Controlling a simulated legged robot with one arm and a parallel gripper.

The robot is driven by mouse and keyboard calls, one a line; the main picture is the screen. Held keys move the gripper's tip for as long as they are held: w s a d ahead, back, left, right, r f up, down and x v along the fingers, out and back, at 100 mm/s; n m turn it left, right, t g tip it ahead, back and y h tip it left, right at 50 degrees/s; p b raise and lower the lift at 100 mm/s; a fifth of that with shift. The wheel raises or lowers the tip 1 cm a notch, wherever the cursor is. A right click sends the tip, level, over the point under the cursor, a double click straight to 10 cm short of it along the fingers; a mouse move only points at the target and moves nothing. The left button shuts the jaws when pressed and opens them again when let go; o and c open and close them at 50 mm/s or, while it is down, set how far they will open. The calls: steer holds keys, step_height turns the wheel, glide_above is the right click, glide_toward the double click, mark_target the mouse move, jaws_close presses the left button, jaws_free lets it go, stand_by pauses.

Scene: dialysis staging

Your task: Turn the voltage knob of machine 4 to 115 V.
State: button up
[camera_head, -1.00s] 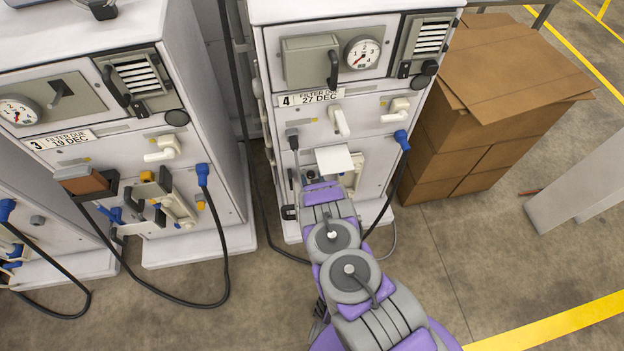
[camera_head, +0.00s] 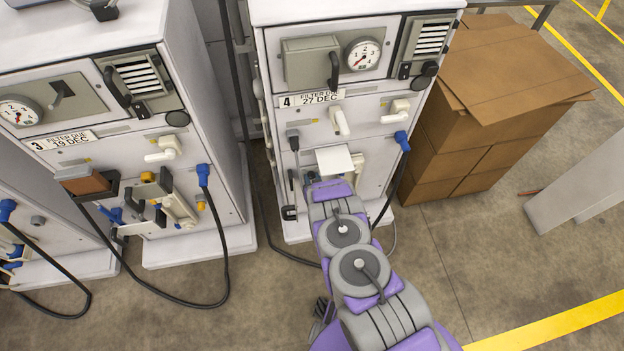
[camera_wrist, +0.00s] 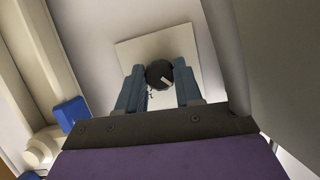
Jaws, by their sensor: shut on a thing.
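Machine 4 (camera_head: 375,103) stands upright in the middle of the head view, with its "4" label beside a "FILTER DUE 27 DEC" sign. In the wrist view a round black knob (camera_wrist: 157,79) with a white pointer mark sits in front of a square pale plate (camera_wrist: 190,45). My gripper (camera_wrist: 159,74) has its two blue-grey fingers on either side of the knob, shut on it. The mark points toward the lower right of the wrist view. No voltage figures are readable. In the head view my arm hides the knob and the fingers.
Machine 3 (camera_head: 100,145) stands to the left, with a hanging black cable (camera_head: 226,265). A blue plug (camera_head: 402,140) with a cable is on machine 4's right side. Cardboard boxes (camera_head: 520,70) stand to the right. A blue part (camera_wrist: 70,112) shows left of the fingers.

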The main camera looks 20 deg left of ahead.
steer(key=m+y, duration=0.1)
steer(key=m, duration=0.2)
steer(key=shift+w+d+f+g+y, duration=0.1)
steer(key=shift+d+g+y, duration=0.15)
steer(key=shift+g+y, duration=0.15)
steer(key=m+y+b, duration=0.2)
steer(key=m, duration=0.1)
steer(key=shift+f, duration=0.1)
steer(key=shift+m+g, duration=0.3)
steer(key=shift+m, duration=0.1)
steer(key=o, duration=1)
steer(key=shift+o, duration=0.2)
steer(key=p+v, duration=0.4)
steer(key=v, duration=1.3)
steer(key=shift+d+f, duration=0.2)
